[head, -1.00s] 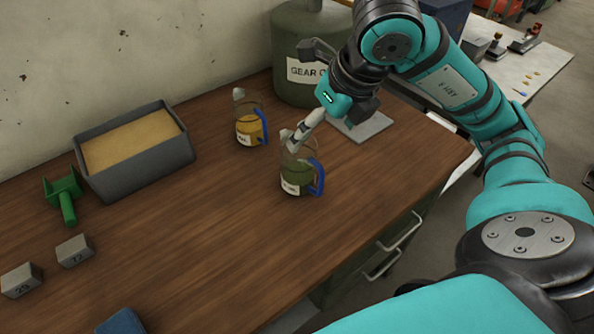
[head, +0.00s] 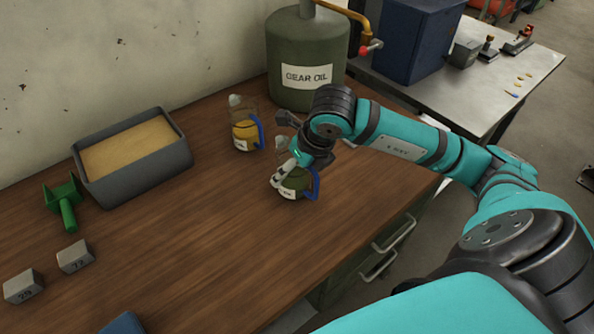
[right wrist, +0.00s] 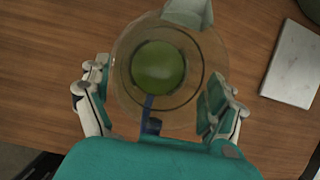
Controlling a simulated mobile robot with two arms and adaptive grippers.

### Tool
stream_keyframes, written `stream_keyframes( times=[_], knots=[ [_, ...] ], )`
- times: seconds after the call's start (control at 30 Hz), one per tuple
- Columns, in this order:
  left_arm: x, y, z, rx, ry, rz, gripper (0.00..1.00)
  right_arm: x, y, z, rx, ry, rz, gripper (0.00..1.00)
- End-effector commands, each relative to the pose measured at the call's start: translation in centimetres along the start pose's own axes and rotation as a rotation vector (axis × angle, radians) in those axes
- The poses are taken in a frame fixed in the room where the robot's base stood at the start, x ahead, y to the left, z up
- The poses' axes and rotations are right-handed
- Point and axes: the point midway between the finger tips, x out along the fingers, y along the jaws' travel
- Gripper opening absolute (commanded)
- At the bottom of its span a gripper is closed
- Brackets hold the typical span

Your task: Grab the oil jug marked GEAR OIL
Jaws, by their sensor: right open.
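A clear jug with green oil, a blue handle and a white label (head: 295,187) stands upright on the workbench in the head view; its label is too small to read. A second jug with amber oil and a blue handle (head: 245,132) stands behind it to the left. My right gripper (head: 290,166) is open at the green-oil jug and hides part of it. In the right wrist view, the jug (right wrist: 160,68) is seen from above, between the open fingers of my right gripper (right wrist: 162,98), with no clear grip on it. My left gripper is not in view.
A large green drum marked GEAR OIL (head: 307,75) stands at the bench's back. A grey bin of sand (head: 140,180), a green scoop (head: 65,203) and two numbered blocks (head: 74,257) are left. A grey plate (right wrist: 293,65) lies beside the jug. The bench front is mostly clear.

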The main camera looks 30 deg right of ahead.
Motion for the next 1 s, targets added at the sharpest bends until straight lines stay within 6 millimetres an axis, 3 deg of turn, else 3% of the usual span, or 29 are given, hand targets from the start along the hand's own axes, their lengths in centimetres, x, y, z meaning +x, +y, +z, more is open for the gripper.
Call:
stream_keyframes(
  times=[0.33, 0.83, 1.0],
  knots=[
    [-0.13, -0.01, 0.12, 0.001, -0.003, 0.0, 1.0, 1.04, -0.01, -0.03, -0.001, -0.001, -0.001, 0.92],
    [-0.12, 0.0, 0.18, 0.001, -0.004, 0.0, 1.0, 1.04, 0.02, -0.07, -0.001, 0.0, 0.0, 0.27],
    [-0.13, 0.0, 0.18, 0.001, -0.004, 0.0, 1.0, 0.99, 0.01, -0.02, -0.001, -0.001, 0.0, 0.24]
  ],
)
